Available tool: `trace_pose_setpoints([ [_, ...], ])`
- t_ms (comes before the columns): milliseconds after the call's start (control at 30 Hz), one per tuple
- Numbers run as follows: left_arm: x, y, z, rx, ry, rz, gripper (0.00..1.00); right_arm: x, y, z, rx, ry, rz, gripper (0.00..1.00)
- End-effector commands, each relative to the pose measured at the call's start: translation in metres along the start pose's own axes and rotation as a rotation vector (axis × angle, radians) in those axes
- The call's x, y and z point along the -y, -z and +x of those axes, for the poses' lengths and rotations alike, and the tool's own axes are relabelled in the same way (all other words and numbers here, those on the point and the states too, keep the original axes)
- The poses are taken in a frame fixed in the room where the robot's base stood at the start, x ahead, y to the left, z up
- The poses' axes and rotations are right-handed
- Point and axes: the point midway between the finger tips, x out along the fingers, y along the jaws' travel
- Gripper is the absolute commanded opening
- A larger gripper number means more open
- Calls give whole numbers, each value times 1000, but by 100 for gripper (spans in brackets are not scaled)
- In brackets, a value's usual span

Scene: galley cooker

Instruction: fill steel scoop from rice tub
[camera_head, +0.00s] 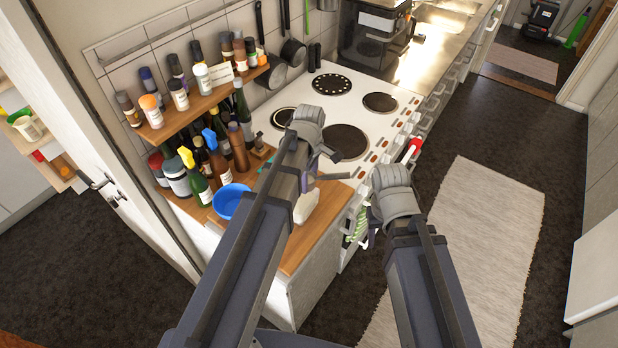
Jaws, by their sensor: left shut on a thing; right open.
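I cannot make out a steel scoop or a rice tub for certain. My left gripper (328,154) is small in the head view, above the counter beside the cooker. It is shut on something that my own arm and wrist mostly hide. A whitish object (306,206) stands on the wooden counter just below it, partly behind my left arm; its contents are not visible. My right gripper (371,222) is open, in front of the counter's edge and the cooker front, partly hidden by its wrist.
A blue bowl (231,201) sits on the wooden counter (305,247). Bottles crowd the counter's back, and jars fill a shelf (203,103) above. The white cooker (320,103) has several hotplates. Pans hang on the wall. The floor with the pale rug (480,225) is clear.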

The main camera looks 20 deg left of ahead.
Motion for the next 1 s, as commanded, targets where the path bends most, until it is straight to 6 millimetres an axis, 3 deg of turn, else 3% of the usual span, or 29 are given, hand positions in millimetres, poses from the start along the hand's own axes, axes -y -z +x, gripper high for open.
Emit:
trace_pose_setpoints([
  [400,0,0,-17,0,0,0,6,-2,-1,-17,0,1,4,50],
  [1000,0,0,-18,0,0,0,6,-2,-1,-17,0,1,4,50],
])
